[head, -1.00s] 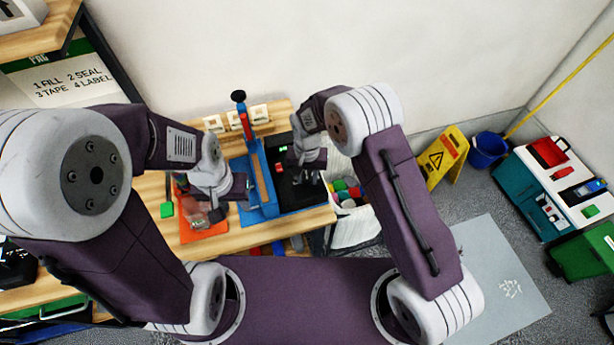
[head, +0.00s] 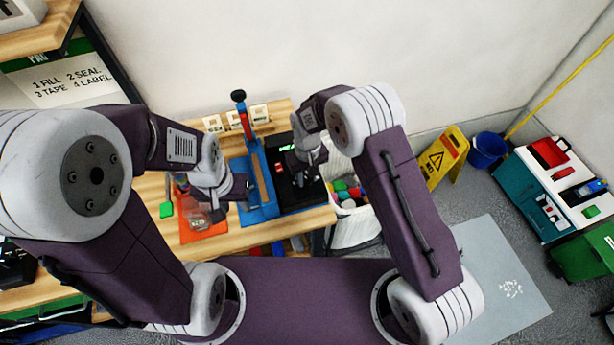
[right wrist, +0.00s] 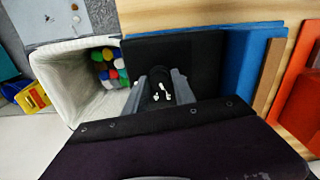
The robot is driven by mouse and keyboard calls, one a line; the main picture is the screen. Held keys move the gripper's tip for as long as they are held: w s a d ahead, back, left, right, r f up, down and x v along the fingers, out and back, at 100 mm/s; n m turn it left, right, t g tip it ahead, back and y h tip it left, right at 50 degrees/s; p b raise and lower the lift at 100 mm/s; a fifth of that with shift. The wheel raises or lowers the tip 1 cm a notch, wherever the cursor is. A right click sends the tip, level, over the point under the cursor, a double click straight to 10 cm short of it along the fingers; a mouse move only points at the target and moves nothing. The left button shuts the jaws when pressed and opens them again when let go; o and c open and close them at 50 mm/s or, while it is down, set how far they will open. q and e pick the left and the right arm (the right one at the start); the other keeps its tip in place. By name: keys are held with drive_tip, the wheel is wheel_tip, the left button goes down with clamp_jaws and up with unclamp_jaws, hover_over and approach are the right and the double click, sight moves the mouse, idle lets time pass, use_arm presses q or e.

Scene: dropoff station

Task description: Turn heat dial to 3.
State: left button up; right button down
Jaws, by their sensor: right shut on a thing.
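The black sealing device (head: 318,193) stands on the blue base on the wooden bench, with a small green lit display (head: 287,148) at its back. In the right wrist view its black top (right wrist: 150,50) lies under my right gripper (right wrist: 161,94). The fingers are shut around a small dark dial (right wrist: 157,84) with white marks beside it; its setting is too small to read. My right gripper (head: 300,178) also shows over the device in the head view. My left gripper (head: 243,204) hangs left of the blue press, above the bench; its finger opening is unclear.
The blue press with an upright lever (head: 240,112) stands left of the device. A white bin (head: 352,232) of coloured pieces stands at the right. A yellow floor sign (head: 444,158) stands beyond.

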sight(307, 180)
idle(0.4)
drive_tip(key=c, duration=1.1)
unclamp_jaws()
drive_tip(key=shift+o, duration=0.2)
drive_tip(key=shift+r, duration=0.15)
wheel_tip(307, 180, up, 9)
drive_tip(key=b, duration=0.1)
drive_tip(key=shift+b, duration=0.35)
